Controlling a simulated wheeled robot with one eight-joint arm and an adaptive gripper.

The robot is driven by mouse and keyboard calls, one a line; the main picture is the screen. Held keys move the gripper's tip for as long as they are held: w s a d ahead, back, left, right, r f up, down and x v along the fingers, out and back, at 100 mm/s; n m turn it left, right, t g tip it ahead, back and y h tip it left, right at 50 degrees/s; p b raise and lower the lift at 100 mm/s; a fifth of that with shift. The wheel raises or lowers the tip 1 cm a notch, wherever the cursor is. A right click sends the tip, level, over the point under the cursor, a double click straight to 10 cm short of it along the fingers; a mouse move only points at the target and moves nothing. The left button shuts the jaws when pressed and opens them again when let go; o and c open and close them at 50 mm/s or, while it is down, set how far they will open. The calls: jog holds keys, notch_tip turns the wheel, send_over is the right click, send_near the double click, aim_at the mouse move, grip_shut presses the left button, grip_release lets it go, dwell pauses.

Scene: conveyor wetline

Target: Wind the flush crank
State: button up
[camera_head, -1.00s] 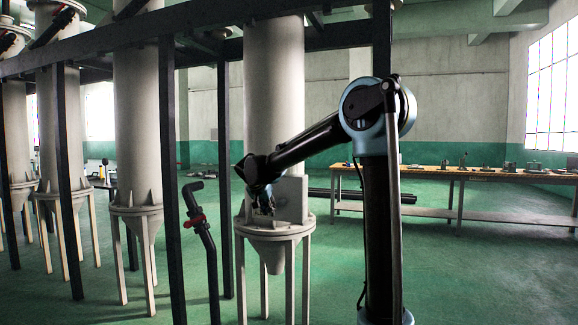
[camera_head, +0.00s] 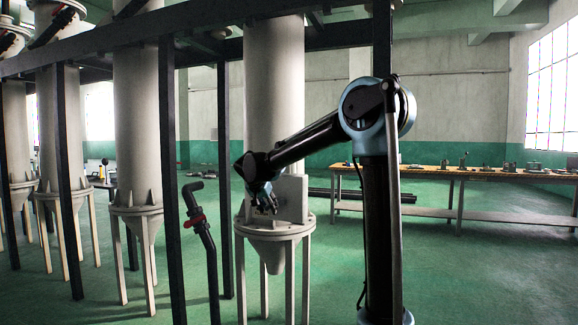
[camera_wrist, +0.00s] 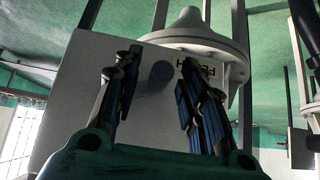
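A flat grey panel (camera_head: 292,192) stands at the foot of the nearest column, and it fills the left and middle of the wrist view (camera_wrist: 75,85). My gripper (camera_head: 265,205) is in front of this panel. In the wrist view my gripper (camera_wrist: 157,75) is open, one finger on each side, with nothing held between them. A dark grey round patch (camera_wrist: 157,75) shows on the panel between the fingers; I cannot tell whether it is a part or a shadow. A small brass-coloured piece (camera_wrist: 202,68) shows by the right finger, partly hidden. I cannot make out a crank clearly.
The nearest column (camera_head: 273,80) ends in a flanged cone on legs. A black bent pipe with a red fitting (camera_head: 194,220) stands left of it, beside dark frame posts (camera_head: 172,200). A long bench (camera_head: 440,175) runs behind on the right. Green floor is open at right.

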jog(key=s+a, duration=0.2)
jog(key=s, duration=0.4)
jog(key=shift+s+a, duration=0.2)
jog(key=shift+s, duration=0.15)
dwell(0.4)
jog(key=shift+d, duration=0.15)
jog(key=s+d+f+n+g, duration=0.15)
jog(key=s+d+f, duration=0.25)
jog(key=s+d, duration=0.6)
jog(key=s+d+f+g, duration=0.25)
jog(key=s+d, duration=0.45)
jog(key=d, duration=0.7)
jog(key=s+d+f+n+y, duration=0.1)
jog(key=s+d+f, duration=0.2)
jog(key=s+f, duration=0.4)
jog(key=s+d+f+n+g+y, duration=0.1)
jog(key=s+d+f, duration=0.2)
jog(key=s+f, duration=0.5)
jog(key=s, duration=0.4)
jog(key=shift+s+d+f+n+g+y, duration=0.2)
jog(key=shift+s+d+n+g+y, duration=0.1)
jog(key=shift+d+n+y, duration=0.1)
